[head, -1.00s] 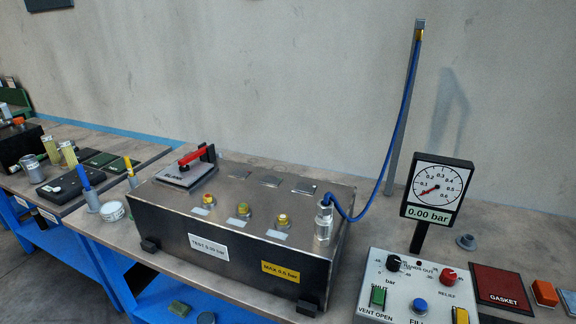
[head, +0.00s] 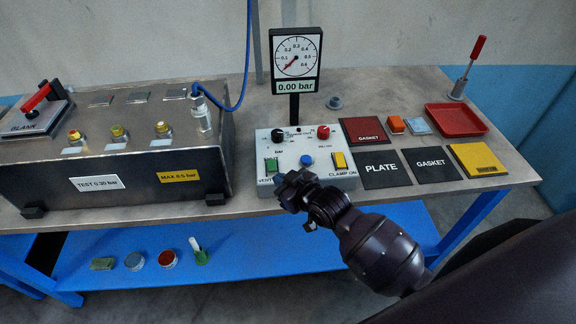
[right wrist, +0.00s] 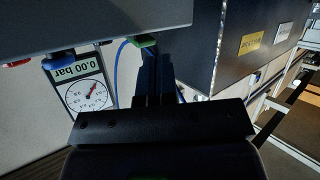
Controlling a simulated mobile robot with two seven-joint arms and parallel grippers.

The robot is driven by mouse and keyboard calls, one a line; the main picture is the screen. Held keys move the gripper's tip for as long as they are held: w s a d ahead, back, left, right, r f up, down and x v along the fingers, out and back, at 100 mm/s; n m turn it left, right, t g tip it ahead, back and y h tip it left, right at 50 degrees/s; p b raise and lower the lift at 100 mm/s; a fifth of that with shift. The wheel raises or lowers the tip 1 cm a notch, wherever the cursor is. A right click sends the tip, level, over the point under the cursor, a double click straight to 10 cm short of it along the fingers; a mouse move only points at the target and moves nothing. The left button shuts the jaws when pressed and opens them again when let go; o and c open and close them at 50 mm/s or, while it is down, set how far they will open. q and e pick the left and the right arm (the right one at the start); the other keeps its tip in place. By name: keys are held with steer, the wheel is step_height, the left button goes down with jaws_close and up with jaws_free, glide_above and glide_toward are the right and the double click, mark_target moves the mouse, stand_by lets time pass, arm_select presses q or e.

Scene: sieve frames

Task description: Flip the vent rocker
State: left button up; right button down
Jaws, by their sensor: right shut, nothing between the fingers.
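The vent rocker is a small green switch (head: 271,165) at the left of the light grey control panel (head: 262,143). Its label reads VENT, and the rest of the label is hidden behind my gripper. My right gripper (head: 286,181) is shut and empty at the panel's front edge, just below and right of the rocker. In the right wrist view the shut fingers (right wrist: 152,62) point at the green rocker (right wrist: 143,40), very close to it. I cannot tell whether they touch. My left gripper is not in view.
The panel also carries a blue button (head: 306,160), a yellow clamp rocker (head: 339,161), a black knob (head: 278,135) and a red knob (head: 323,132). A gauge (head: 296,54) reading 0.00 bar stands behind. A metal test box (head: 130,175) is left; dark mats (head: 386,170) lie right.

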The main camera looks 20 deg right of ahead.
steer(key=w+a, duration=0.1)
steer(key=w, duration=0.1)
steer(key=w+a+r+n+g+y, duration=0.1)
steer(key=w, duration=0.1)
steer(key=w+a+r+n+g, duration=0.1)
steer(key=a, duration=0.1)
steer(key=shift+w+r, duration=0.2)
steer(key=shift+w, duration=0.2)
steer(key=w+a+n+g, duration=0.2)
steer(key=g, duration=0.1)
steer(key=n+g+h+b, duration=0.1)
steer(key=n+g+h, duration=0.45)
steer(key=g, duration=0.45)
glide_toward(272, 169)
steer(key=shift+y, duration=0.35)
steer(key=f, duration=0.3)
steer(key=s+f, duration=0.1)
steer(key=f, duration=0.2)
steer(key=shift+s+d+p, duration=0.1)
steer(key=shift+s+p, duration=0.05)
steer(key=shift+p, duration=0.15)
steer(key=shift+s+f, duration=0.15)
steer(key=shift+f, duration=0.5)
steer(key=shift+f, duration=0.1)
